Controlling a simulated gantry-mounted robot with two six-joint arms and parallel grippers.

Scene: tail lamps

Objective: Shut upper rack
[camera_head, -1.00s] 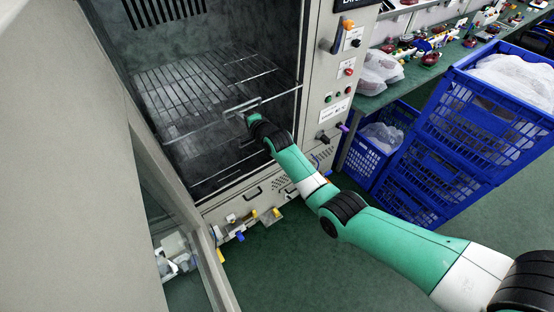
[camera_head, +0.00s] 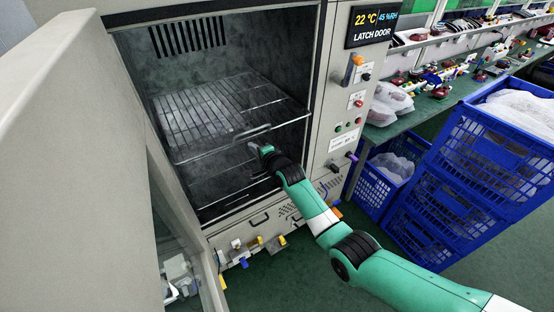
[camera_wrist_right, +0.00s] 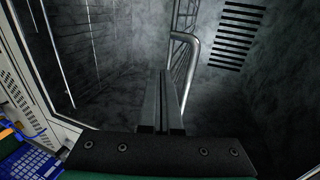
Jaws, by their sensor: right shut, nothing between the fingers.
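The upper rack (camera_head: 205,112) is a wire shelf inside the open chamber, roughly level, with a bent bar handle (camera_head: 254,130) at its front edge. My right gripper (camera_head: 255,147) is shut and empty, just below and in front of that handle in the head view. In the right wrist view, the closed fingers (camera_wrist_right: 161,102) point into the chamber, and the metal handle (camera_wrist_right: 190,62) stands just right of their tips. I cannot tell whether they touch. My left gripper is out of view.
The chamber's large door (camera_head: 85,150) stands open at the left. The control panel (camera_head: 350,110) is right of the opening, with a display (camera_head: 372,24) reading "LATCH DOOR". Blue crates (camera_head: 460,170) stand at the right near my arm.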

